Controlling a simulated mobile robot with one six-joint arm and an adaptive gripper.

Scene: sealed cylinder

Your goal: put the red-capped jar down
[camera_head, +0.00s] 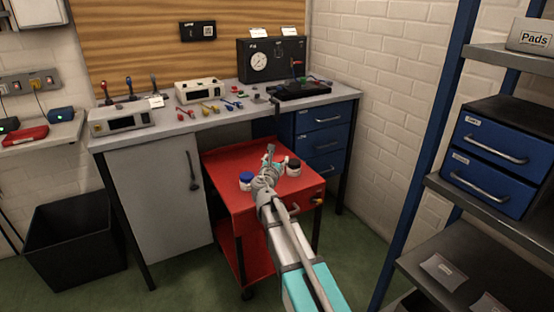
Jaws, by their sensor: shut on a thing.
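My gripper (268,160) is over the top of the red cart (227,195), seen from behind along my arm. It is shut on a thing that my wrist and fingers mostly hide. I take it to be the red-capped jar, but I cannot make out its red cap. Whether it touches the cart top is also hidden. A white jar with a blue cap (246,181) stands on the cart just left of my gripper. A white jar with a dark cap (293,167) stands just right of it.
The workbench (175,124) behind the cart holds tools and instruments. A blue drawer unit (322,135) stands behind the cart at the right. A shelf rack (490,210) fills the right side, and a black bin (75,235) stands at the left. The cart's front left top is bare.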

